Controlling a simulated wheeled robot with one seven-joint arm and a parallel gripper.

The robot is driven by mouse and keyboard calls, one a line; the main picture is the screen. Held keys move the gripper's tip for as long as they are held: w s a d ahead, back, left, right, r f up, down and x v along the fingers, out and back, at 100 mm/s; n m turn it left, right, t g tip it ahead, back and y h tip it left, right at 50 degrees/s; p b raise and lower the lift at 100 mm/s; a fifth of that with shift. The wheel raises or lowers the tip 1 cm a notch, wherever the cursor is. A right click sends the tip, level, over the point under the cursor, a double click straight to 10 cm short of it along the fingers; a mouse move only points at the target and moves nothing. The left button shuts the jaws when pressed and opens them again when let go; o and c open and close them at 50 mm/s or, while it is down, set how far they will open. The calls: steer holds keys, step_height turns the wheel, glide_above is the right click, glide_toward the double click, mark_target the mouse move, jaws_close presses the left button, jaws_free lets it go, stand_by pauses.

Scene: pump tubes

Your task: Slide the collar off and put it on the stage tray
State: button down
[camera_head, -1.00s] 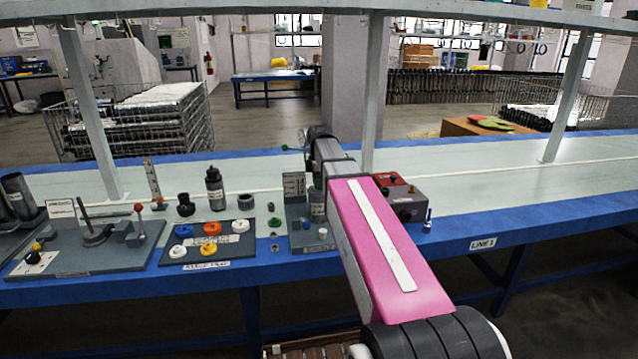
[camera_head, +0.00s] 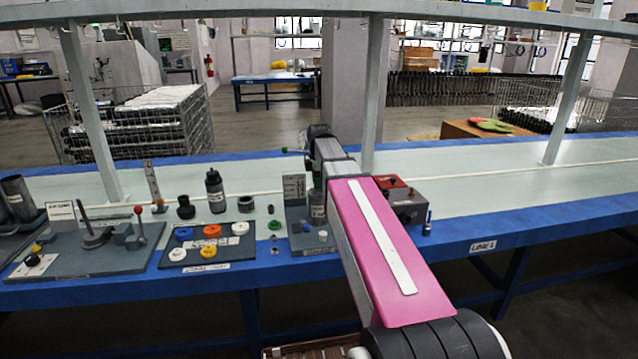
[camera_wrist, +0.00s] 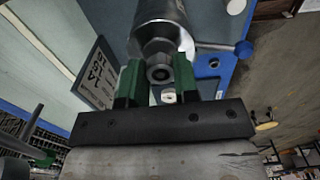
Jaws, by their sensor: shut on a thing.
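In the wrist view my gripper (camera_wrist: 158,82) has its two green fingers closed about the end of a silver stepped cylinder (camera_wrist: 162,28). A dark grey ring with a hole, seemingly the collar (camera_wrist: 160,73), sits between the fingertips, in line with the cylinder. Whether it is still on the cylinder is unclear. In the head view, my pink arm hides most of the gripper and the ring. The grey fixture (camera_head: 296,243) stands below with an upright tube (camera_head: 318,205). A dark tray (camera_head: 175,262) holds white, orange and yellow rings; its front label is unreadable, so I cannot confirm it as the stage tray.
A black bottle (camera_head: 215,193), a dark ring (camera_head: 246,204) and a black fitting (camera_head: 185,207) stand behind the tray. A lever fixture (camera_head: 85,258) stands at left. A red-topped grey box (camera_head: 405,207) is right of my arm. The bench further right is clear.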

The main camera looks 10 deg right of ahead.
steer(key=shift+r, duration=0.2)
steer(key=shift+r, duration=2.1)
